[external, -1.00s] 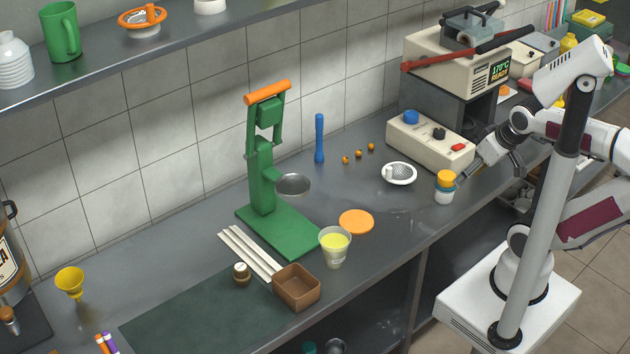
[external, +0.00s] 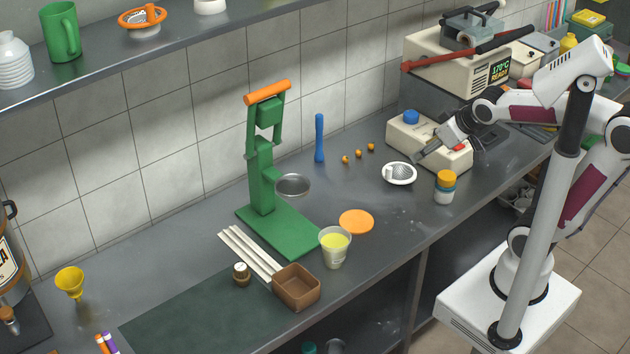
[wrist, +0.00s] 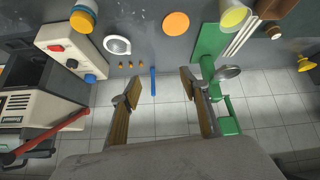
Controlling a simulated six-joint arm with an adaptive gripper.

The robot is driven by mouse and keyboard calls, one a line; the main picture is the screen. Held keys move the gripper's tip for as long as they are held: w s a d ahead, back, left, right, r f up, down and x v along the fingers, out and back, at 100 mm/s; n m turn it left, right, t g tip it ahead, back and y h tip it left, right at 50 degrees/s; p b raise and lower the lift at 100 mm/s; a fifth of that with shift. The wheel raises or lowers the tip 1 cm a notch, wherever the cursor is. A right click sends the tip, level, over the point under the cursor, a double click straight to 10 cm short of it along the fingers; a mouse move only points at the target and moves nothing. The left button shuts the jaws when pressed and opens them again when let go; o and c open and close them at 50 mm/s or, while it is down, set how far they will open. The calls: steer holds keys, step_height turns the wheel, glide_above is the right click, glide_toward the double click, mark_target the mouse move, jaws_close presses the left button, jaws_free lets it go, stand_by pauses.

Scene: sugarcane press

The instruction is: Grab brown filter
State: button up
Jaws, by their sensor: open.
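An open-topped square brown box (external: 297,288) stands near the counter's front edge, right of the white sticks; part of it shows at the top of the wrist view (wrist: 278,8). A small round brown piece with a pale top (external: 241,273) stands left of it and also shows in the wrist view (wrist: 272,31). I cannot tell which of these is the brown filter. My gripper (external: 421,156) is raised over the cream control box, far to the right of both. In the wrist view my gripper (wrist: 160,88) has its fingers apart, with nothing between them.
A tall green press (external: 262,170), an orange disc (external: 356,222) and a cup of yellow liquid (external: 335,247) stand between my gripper and the brown things. A white strainer (external: 398,173) and a yellow-lidded jar (external: 445,188) are nearer.

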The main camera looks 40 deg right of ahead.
steer(key=w+a+f+n+t+y, duration=0.1)
steer(key=w+a+f+n+y, duration=0.2)
steer(key=w+a, duration=0.8)
steer(key=w+a+f+n+t+y, duration=0.1)
steer(key=w+a+f+n+y, duration=0.15)
steer(key=w+a, duration=0.75)
steer(key=s+a+f+n+y, duration=0.1)
steer(key=a+f, duration=0.1)
steer(key=a, duration=0.4)
steer(key=s+a+f+n+y, duration=0.1)
steer(key=a+f+y, duration=0.15)
steer(key=a, duration=0.25)
steer(key=n+g+y, duration=0.2)
glide_toward(242, 267)
steer(key=shift+w+a+f, duration=0.1)
steer(key=shift+w, duration=0.25)
steer(key=shift+x, duration=0.85)
steer(key=shift+a, duration=0.1)
steer(key=shift+x, duration=2.8)
